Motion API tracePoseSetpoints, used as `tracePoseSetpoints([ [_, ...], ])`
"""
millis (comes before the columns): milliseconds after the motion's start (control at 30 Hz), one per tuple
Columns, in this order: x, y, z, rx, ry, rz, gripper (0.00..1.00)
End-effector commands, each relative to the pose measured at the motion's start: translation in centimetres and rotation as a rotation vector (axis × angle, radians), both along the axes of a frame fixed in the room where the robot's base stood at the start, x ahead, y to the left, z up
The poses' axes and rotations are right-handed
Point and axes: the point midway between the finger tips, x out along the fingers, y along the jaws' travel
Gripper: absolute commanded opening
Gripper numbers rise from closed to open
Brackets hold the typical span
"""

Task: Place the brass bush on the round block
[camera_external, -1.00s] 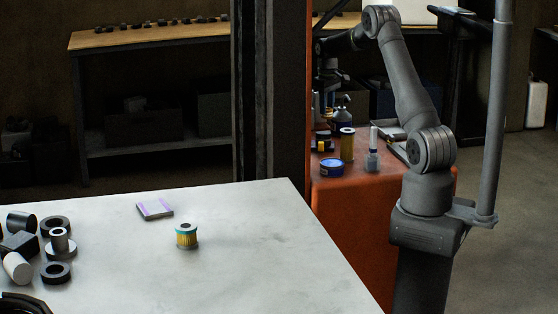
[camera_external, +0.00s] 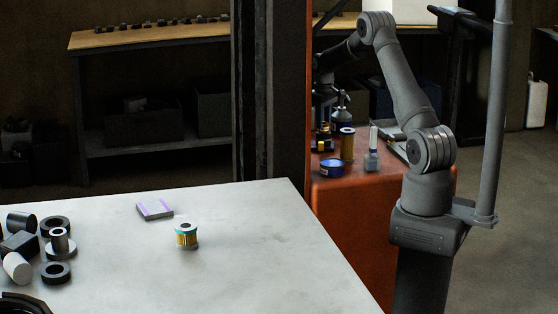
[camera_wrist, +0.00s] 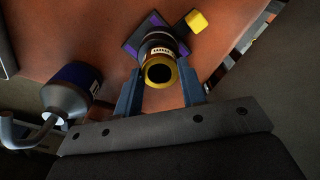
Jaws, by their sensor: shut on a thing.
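In the wrist view the brass bush (camera_wrist: 173,70) shows end-on as a gold ring around a dark hole, with a dark labelled body behind it. My gripper (camera_wrist: 160,74) is shut on it, one blue-grey finger on each side. A dark square piece with purple stripes (camera_wrist: 133,45) and a small yellow block (camera_wrist: 197,20) lie behind the bush; I cannot tell whether the bush touches the square piece. In the external view my gripper is hard to make out at the back of the red cart. I cannot tell which thing is the round block.
A dark spouted can (camera_wrist: 72,88) stands left of my gripper. The red cart (camera_external: 350,210) also bears a gold cylinder (camera_external: 347,144), a blue tin (camera_external: 332,168) and a bottle (camera_external: 371,150).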

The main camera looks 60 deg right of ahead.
Motion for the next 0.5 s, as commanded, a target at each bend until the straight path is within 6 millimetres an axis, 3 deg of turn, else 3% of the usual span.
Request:
tracePoseSetpoints([
  [67, 0.01, -0.01, -0.23, 0.0, 0.0, 0.0, 0.07],
  [100, 0.0, 0.0, -0.29, 0.0, 0.0, 0.0, 0.41],
  [200, 0.0, 0.0, -0.26, 0.0, 0.0, 0.0, 0.59],
  [500, 0.01, 0.0, -0.08, 0.0, -0.001, 0.0, 0.59],
])
